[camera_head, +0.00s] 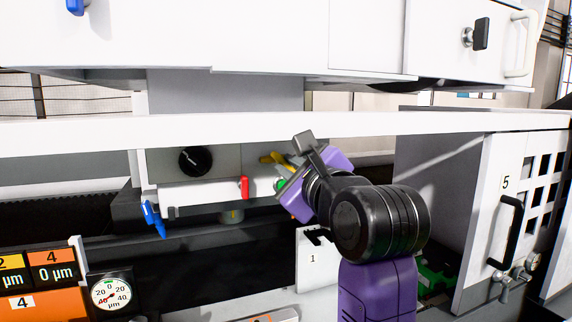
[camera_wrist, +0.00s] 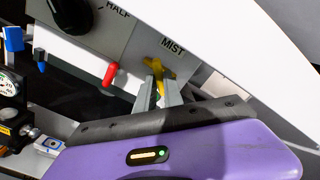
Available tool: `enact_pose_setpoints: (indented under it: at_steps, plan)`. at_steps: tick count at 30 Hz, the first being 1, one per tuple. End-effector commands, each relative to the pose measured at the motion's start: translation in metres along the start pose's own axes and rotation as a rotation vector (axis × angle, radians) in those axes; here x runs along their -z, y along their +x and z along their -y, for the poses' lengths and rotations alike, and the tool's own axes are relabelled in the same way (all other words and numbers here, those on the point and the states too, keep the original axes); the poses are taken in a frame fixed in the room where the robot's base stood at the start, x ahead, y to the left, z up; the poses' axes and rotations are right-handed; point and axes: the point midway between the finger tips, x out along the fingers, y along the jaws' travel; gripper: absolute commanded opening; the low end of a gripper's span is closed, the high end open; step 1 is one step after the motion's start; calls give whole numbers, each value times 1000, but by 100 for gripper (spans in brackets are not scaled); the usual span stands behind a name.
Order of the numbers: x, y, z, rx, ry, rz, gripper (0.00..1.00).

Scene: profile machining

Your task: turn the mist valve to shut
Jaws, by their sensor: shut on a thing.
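The mist valve is a yellow handle (camera_wrist: 156,67) on a grey panel under the printed word MIST in the wrist view. In the head view the yellow handle (camera_head: 268,159) shows just left of my gripper. My gripper (camera_wrist: 158,92) is shut on the yellow handle, with its grey fingers on the handle's lower part. In the head view my gripper (camera_head: 284,172) is partly hidden by my own wrist. The fingers cover part of the handle.
A black knob (camera_head: 195,161) is on the same panel to the left, and a red handle (camera_head: 245,187) is below it. A blue nozzle (camera_head: 153,218) hangs further left. A long white rail (camera_head: 100,132) crosses just above the panel. A white cabinet door marked 5 (camera_head: 487,220) stands at right.

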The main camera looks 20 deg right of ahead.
Motion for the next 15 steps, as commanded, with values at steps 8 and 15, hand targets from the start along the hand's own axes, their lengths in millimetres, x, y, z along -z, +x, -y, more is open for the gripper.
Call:
enact_pose_setpoints:
  at_steps: [8, 15]
  plan:
    - [0, 0, -4, -9, 282, -3, 0]
    - [2, 0, -3, -6, 402, -6, 0]
